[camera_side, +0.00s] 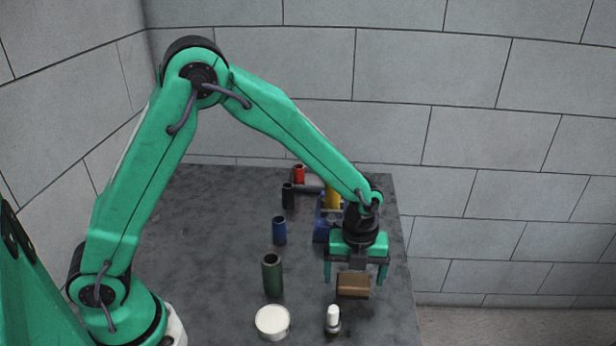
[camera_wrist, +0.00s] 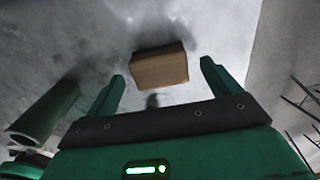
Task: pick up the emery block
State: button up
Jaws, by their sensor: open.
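The emery block is a small brown rectangular block (camera_side: 354,286) on the grey table, near the right edge. My gripper (camera_side: 356,283) is open above it, with its fingers pointing down, one to each side of the block in the side view. In the wrist view the block (camera_wrist: 159,66) lies just beyond the tips of the two green fingers (camera_wrist: 163,80), roughly centred between them. Nothing is held. I cannot tell exactly how high the fingertips are above the table.
A green cylinder (camera_side: 272,275), a white round tub (camera_side: 272,322) and a white-topped bottle (camera_side: 333,319) stand nearby. Blue (camera_side: 280,231), black (camera_side: 288,195) and red (camera_side: 299,174) cylinders stand farther back. A blue and yellow object (camera_side: 322,230) is behind my gripper. The table's right edge is close.

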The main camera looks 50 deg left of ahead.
jog(key=shift+f, duration=1.25)
jog(key=c, duration=1.1)
jog(key=shift+r, duration=0.15)
jog(key=shift+r, duration=0.55)
jog(key=r, duration=0.3)
jog(key=shift+s+d+r, duration=0.1)
jog(key=shift+s+d, duration=0.1)
jog(key=s+d+r, duration=0.6)
jog(key=s+d, duration=0.1)
jog(key=s, duration=0.1)
jog(key=shift+s+r, duration=0.25)
jog(key=shift+s, duration=0.1)
